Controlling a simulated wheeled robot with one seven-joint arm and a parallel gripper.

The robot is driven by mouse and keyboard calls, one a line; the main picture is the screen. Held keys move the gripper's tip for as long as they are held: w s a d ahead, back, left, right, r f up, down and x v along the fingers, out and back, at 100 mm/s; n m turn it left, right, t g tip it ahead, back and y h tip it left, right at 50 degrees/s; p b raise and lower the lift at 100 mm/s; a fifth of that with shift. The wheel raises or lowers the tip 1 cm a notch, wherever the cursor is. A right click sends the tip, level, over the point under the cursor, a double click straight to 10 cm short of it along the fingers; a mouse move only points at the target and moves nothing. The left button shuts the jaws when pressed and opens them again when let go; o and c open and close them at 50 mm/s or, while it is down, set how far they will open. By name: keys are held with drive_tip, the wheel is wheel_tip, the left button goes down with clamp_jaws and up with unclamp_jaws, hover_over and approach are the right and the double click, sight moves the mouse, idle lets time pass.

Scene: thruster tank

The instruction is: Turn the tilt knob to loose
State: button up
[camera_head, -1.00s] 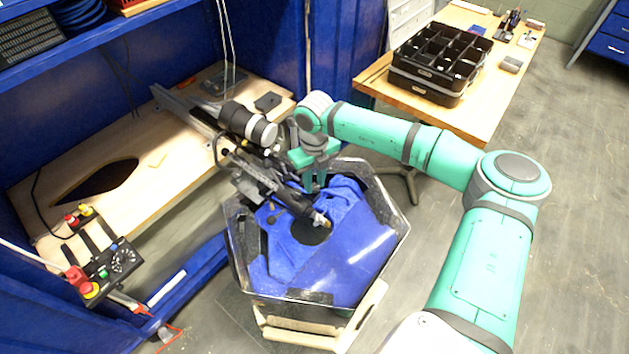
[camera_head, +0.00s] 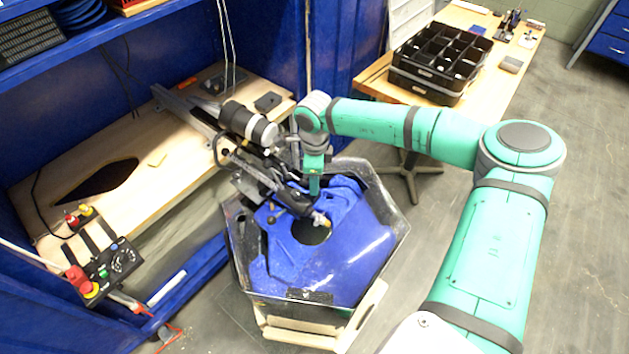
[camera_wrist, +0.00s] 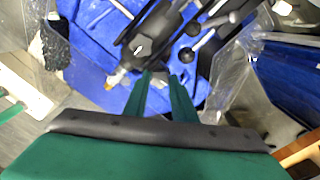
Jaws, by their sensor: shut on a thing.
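The black thruster mount (camera_head: 262,178) with its rods and levers reaches over the blue-lined tank (camera_head: 350,262). My gripper (camera_head: 314,188) points down at the mount's right side, above the tank. In the wrist view, my gripper's two green fingers (camera_wrist: 166,74) are a small gap apart, with their tips at the dark mount (camera_wrist: 150,40). They are shut on a small dark part there, which I take to be the tilt knob; the fingers mostly hide it. Black ball-ended levers (camera_wrist: 193,28) stand close beyond the fingertips. The knob's setting cannot be read.
A wooden bench (camera_head: 150,165) lies left of the tank, with a control box (camera_head: 112,265) at its front. Black trays (camera_head: 440,62) stand on a table behind right. The tank's rim (camera_head: 395,205) surrounds the work area. The floor at right is open.

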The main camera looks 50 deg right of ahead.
drive_tip(key=shift+d+n, duration=0.1)
drive_tip(key=shift+n, duration=1.9)
drive_tip(key=o, duration=1)
drive_tip(key=shift+o, duration=0.2)
drive_tip(key=shift+r, duration=0.15)
wheel_tip(320, 180, up, 11)
drive_tip(key=shift+f, duration=0.2)
